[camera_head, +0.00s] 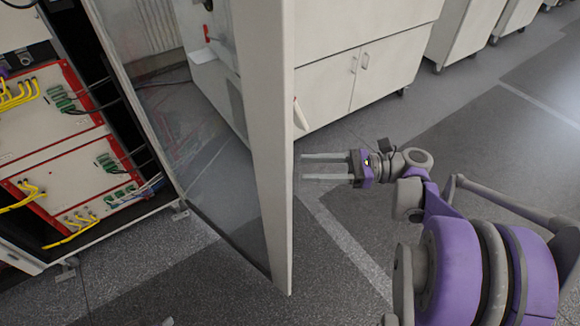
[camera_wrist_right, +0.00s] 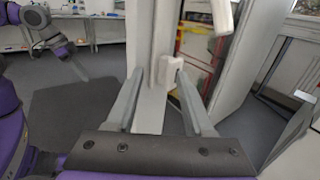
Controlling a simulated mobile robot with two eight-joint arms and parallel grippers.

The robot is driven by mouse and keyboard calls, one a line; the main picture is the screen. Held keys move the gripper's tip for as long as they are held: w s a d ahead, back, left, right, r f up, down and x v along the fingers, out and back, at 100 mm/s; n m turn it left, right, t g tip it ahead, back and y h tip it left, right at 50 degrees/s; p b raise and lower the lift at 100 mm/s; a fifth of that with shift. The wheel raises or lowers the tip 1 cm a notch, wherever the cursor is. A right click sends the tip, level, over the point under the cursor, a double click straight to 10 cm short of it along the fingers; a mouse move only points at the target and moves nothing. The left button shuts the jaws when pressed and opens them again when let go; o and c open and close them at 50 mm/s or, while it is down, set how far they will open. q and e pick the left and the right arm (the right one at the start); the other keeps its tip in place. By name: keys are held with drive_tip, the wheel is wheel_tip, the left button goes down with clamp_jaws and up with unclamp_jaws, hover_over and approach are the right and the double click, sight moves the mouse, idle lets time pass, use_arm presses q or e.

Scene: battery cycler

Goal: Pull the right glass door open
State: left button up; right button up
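The right glass door (camera_head: 190,110) stands swung open from the cabinet, its glass pane framed by a pale upright edge (camera_head: 268,150). A small white handle (camera_head: 299,115) sticks out from that edge; the wrist view shows it too (camera_wrist_right: 172,72). My right gripper (camera_head: 303,167) is open and empty, its two fingers pointing left at the door edge, a little below the handle. In the wrist view the door edge shows between the fingers (camera_wrist_right: 160,95); I cannot tell whether they touch it.
The open cabinet (camera_head: 70,140) at the left holds red-edged modules with yellow and green cables. White cupboards (camera_head: 350,75) stand behind the door. The grey floor (camera_head: 420,120) right of the door is open.

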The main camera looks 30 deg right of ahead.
use_arm(q)
drive_tip(key=shift+f, duration=0.1)
use_arm(e)
drive_tip(key=shift+v, duration=1.7)
use_arm(q)
drive_tip(key=shift+s, duration=0.1)
use_arm(e)
drive_tip(key=shift+s+a, duration=0.15)
